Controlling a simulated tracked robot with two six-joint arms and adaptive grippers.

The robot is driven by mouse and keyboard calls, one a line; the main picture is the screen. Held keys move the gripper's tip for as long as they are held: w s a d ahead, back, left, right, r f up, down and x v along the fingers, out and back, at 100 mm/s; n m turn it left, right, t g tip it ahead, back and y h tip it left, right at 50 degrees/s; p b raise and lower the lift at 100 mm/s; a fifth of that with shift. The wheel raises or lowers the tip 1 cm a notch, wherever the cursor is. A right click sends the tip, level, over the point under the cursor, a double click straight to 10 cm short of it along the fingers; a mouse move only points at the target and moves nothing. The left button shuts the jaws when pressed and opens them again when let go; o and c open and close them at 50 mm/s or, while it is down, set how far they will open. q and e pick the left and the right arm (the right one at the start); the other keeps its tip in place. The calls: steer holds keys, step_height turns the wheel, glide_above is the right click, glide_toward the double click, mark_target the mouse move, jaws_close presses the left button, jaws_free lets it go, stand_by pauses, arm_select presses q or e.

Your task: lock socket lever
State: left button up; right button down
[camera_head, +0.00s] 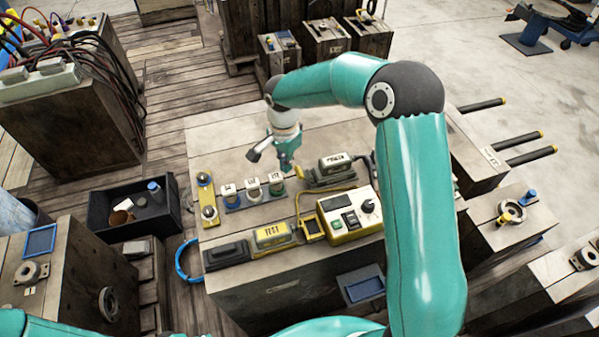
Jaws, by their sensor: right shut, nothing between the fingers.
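A grey connector block with a white "POWER" label (335,162) sits on a dark base on the bench top, right of my right gripper. A yellow block labelled "TEST" (272,234) sits nearer the front, beside a dark block (227,254). A yellow frame-shaped lever (311,227) stands beside the control box; I cannot tell which socket it belongs to or whether it is locked. My right gripper (285,166) points down, shut and empty, above the bench behind the labelled knobs. My left gripper is out of view.
A control box (340,234) with a black knob and green switch stands at the bench's front right. Several labelled knobs (252,188) and a yellow plate (207,199) are on the left. A dark crate (112,226) stands on the floor left. The bench's back left is clear.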

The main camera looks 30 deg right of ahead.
steer(key=shift+s+d+r, duration=0.1)
steer(key=shift+s+d, duration=0.1)
steer(key=shift+d, duration=0.45)
steer(key=shift+d+r, duration=0.15)
steer(key=shift+d, duration=0.2)
steer(key=shift+s+d+r, duration=0.15)
steer(key=shift+s+d, duration=0.05)
steer(key=shift+d, duration=0.3)
steer(key=shift+a, duration=0.15)
steer(key=shift+w+a+r, duration=0.15)
steer(key=shift+a+r, duration=0.1)
steer(key=shift+a, duration=0.25)
step_height(320, 180, up, 7)
steer(key=p, duration=0.4)
steer(key=shift+p, duration=0.35)
stand_by(0.4)
